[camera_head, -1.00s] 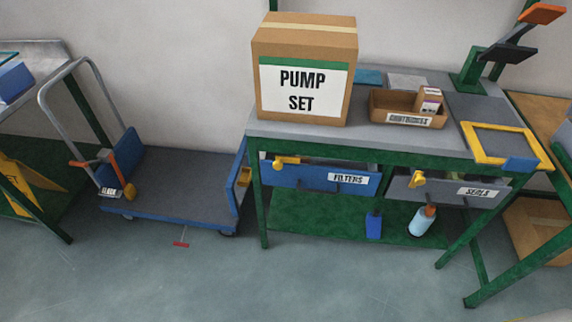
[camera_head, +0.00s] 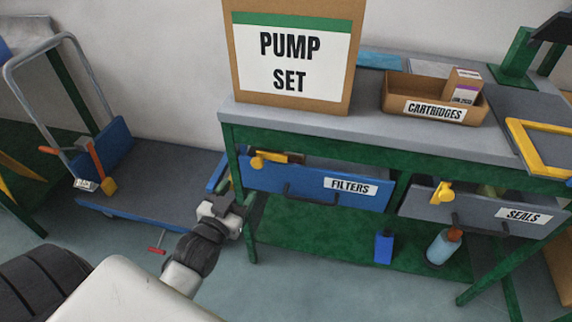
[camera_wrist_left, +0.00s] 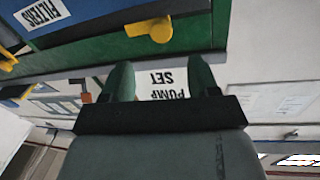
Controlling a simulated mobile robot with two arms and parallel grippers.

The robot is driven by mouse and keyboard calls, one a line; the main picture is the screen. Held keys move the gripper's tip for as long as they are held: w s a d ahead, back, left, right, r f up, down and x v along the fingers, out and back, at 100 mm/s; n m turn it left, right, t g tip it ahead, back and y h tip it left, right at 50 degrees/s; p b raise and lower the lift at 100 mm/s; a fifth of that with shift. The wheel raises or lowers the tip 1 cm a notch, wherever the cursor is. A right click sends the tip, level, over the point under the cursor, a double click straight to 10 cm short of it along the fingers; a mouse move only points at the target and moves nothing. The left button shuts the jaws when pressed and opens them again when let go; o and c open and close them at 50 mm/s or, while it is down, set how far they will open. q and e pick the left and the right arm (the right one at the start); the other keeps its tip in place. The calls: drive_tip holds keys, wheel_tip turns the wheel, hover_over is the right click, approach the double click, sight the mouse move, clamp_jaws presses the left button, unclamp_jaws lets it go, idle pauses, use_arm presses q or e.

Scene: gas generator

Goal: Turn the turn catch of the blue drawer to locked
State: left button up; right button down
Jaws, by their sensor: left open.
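The blue drawer (camera_head: 310,182) with the FILTERS label sits under the left part of the green-framed bench. Its yellow turn catch (camera_head: 270,158) is at the drawer's upper left, with its arm lying roughly sideways. The catch also shows near the top of the left wrist view (camera_wrist_left: 150,29). My left gripper (camera_head: 232,204) is open, below and left of the catch and apart from it, near the bench's left leg. Its two fingers (camera_wrist_left: 160,80) are spread in the left wrist view with nothing between them. My right gripper is not in view.
The grey SEALS drawer (camera_head: 480,212) has its own yellow catch (camera_head: 443,193). The PUMP SET box (camera_head: 290,55) and a CARTRIDGES tray (camera_head: 433,110) stand on the bench top (camera_head: 330,122). A blue trolley (camera_head: 150,195) stands left of the bench. Bottles stand on the lower shelf.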

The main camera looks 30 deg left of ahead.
sight(256, 164)
use_arm(q)
drive_tip(key=w, duration=0.6)
drive_tip(key=w+a, duration=0.1)
drive_tip(key=w, duration=0.2)
drive_tip(key=shift+r+b, duration=0.1)
drive_tip(key=shift+b, duration=0.25)
drive_tip(key=shift+w, duration=0.75)
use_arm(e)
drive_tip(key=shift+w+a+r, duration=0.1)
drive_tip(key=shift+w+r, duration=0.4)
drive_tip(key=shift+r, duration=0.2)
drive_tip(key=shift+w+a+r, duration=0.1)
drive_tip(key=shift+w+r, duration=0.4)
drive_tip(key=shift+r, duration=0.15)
use_arm(q)
drive_tip(key=shift+c, duration=0.2)
clamp_jaws()
